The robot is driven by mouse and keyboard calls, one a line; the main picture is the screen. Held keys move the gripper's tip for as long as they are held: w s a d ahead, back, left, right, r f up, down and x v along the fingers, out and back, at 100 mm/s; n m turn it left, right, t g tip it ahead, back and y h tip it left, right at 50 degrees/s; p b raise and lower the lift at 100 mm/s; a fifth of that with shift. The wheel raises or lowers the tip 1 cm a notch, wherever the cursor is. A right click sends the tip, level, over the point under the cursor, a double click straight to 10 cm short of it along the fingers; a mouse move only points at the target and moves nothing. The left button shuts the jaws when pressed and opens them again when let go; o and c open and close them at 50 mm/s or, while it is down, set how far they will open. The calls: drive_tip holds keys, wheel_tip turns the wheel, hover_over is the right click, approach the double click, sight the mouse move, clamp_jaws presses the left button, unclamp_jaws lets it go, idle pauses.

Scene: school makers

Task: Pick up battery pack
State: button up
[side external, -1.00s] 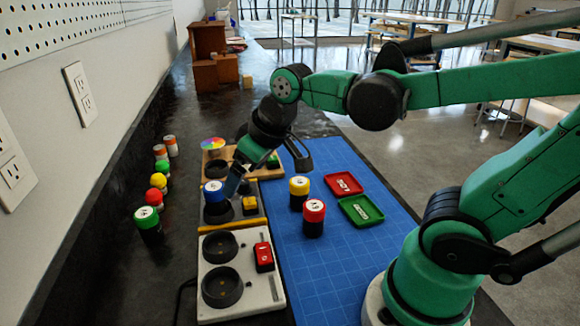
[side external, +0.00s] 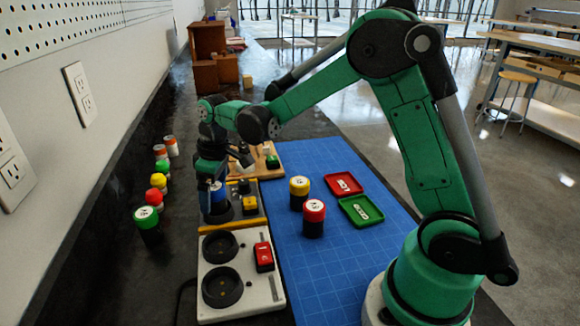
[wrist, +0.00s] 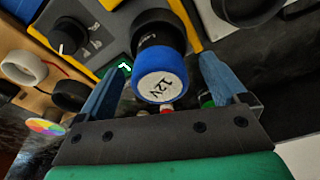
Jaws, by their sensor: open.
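A battery pack with a blue cap (side external: 217,192) and black body stands in a socket of the yellow and grey charger (side external: 248,205). In the wrist view the blue-ringed cap (wrist: 160,82) has a white top marked 12V. My gripper (wrist: 158,75) is open, with one blue finger on each side of the pack and gaps visible. In the side view my gripper (side external: 213,180) points down at the pack and partly hides it. Other packs stand on the blue mat: one yellow-capped (side external: 299,188) and one red-capped (side external: 314,212).
A white charger (side external: 238,290) with two empty sockets is in front, a wooden-based one (side external: 262,165) behind. Red (side external: 343,184) and green (side external: 360,211) trays lie on the mat (side external: 330,265). Several capped cylinders, including a green-topped one (side external: 147,220), line the wall side.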

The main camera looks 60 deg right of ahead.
drive_tip(key=shift+f, duration=0.65)
drive_tip(key=shift+c, duration=0.2)
clamp_jaws()
